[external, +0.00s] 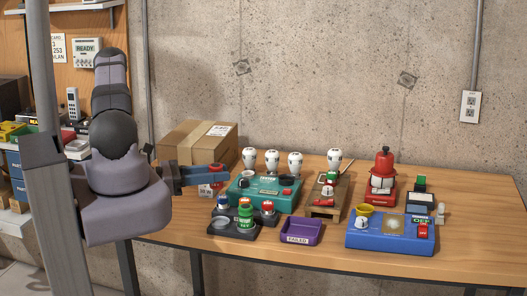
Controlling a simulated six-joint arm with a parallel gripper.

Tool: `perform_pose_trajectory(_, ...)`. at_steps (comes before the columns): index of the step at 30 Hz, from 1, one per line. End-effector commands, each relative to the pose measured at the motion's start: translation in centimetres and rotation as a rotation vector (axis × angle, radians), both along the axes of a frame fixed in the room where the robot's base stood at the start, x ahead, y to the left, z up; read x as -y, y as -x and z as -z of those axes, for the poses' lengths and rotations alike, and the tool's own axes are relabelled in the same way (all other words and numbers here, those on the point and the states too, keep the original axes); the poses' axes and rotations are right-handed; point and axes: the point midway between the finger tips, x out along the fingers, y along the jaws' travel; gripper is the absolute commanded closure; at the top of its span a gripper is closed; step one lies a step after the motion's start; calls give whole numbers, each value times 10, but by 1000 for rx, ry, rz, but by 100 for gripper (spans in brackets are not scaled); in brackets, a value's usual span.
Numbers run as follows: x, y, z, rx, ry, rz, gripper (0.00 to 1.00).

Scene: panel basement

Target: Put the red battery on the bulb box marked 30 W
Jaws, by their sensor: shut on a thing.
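My gripper (214,174) reaches in from the left over the left part of the table, its dark blue fingers pointing right. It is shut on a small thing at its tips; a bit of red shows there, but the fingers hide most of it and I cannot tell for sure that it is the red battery. Just below the fingertips stands a small red and white box (207,190) with a label that seems to read 30 W. I cannot tell whether the held thing touches the box.
A cardboard box (190,143) stands behind my gripper. A teal device (262,192), a black holder (230,230) with coloured cylinders and a purple FAILED tray (287,231) crowd nearby. White bulbs (272,160) stand behind. A blue device (385,236) sits further right. The table's right end is clear.

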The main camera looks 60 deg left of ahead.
Motion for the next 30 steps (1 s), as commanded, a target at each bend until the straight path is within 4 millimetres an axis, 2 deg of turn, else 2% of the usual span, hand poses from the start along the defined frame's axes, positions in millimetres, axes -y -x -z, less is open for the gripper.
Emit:
perform_pose_trajectory(1, -16, -4, 8, 3, -11, -14, 97)
perform_pose_trajectory(5, -62, -17, 7, 6, -14, -63, 97)
perform_pose_trajectory(9, -113, -31, -8, 6, -16, -127, 97)
perform_pose_trajectory(15, -159, -44, -39, 6, -10, -191, 97)
perform_pose_trajectory(18, -172, -47, -52, 5, -6, -210, 97)
perform_pose_trajectory(23, -181, -50, -62, 3, -2, -222, 97)
perform_pose_trajectory(30, -182, -50, -56, 0, 3, -224, 97)
